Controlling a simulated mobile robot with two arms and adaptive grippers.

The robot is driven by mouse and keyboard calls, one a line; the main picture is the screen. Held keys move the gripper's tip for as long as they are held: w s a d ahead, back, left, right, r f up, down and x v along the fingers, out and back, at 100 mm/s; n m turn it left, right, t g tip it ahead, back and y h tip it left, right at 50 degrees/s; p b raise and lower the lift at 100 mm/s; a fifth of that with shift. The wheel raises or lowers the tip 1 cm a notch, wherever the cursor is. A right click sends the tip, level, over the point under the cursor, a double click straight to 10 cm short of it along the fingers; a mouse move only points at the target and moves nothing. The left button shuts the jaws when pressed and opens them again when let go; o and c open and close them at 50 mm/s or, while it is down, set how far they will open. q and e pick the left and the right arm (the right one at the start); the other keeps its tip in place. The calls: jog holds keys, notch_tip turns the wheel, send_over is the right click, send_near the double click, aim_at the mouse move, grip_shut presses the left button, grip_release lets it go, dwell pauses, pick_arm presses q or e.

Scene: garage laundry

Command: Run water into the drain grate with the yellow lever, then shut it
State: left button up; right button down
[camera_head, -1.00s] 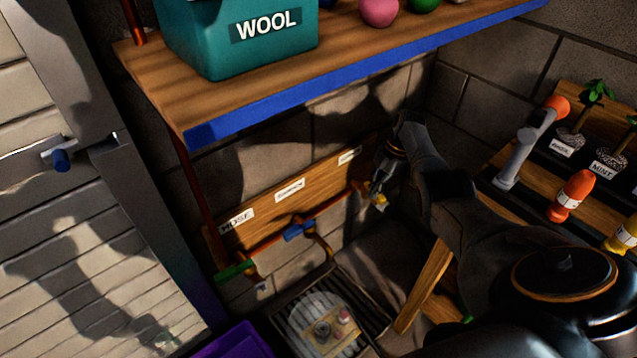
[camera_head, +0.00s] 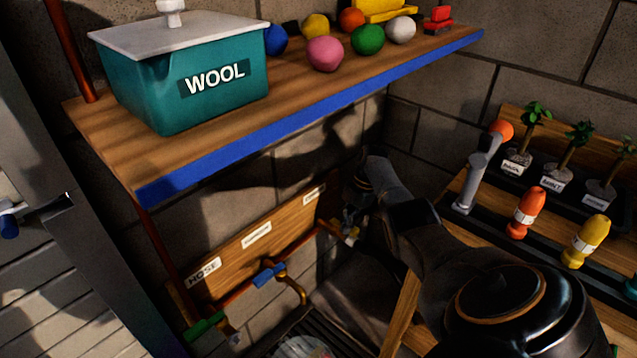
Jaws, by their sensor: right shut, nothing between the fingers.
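My right gripper (camera_head: 350,216) reaches down to the right end of the copper pipe (camera_head: 297,243) on the back wall. It is shut and empty. A small yellow piece, seemingly the yellow lever (camera_head: 351,235), shows at its fingertips; the gripper and shadow hide most of it, so contact and lever angle are unclear. A blue lever (camera_head: 268,275) and a green lever (camera_head: 205,327) sit further left on the pipe. The drain grate (camera_head: 338,333) lies below, cut off by the bottom edge. I see no running water. My left gripper is out of view.
A wooden label board (camera_head: 228,262), one label reading HOSE, backs the pipe. Above, a blue-edged shelf (camera_head: 300,118) holds a teal WOOL box (camera_head: 180,95) and several coloured balls. At right, a wooden stand (camera_head: 470,187) holds potted plants and bottles.

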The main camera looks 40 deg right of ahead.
jog(key=shift+d+r, duration=0.1)
jog(key=shift+d, duration=0.05)
jog(key=v, duration=1.1)
jog(key=shift+r, duration=0.4)
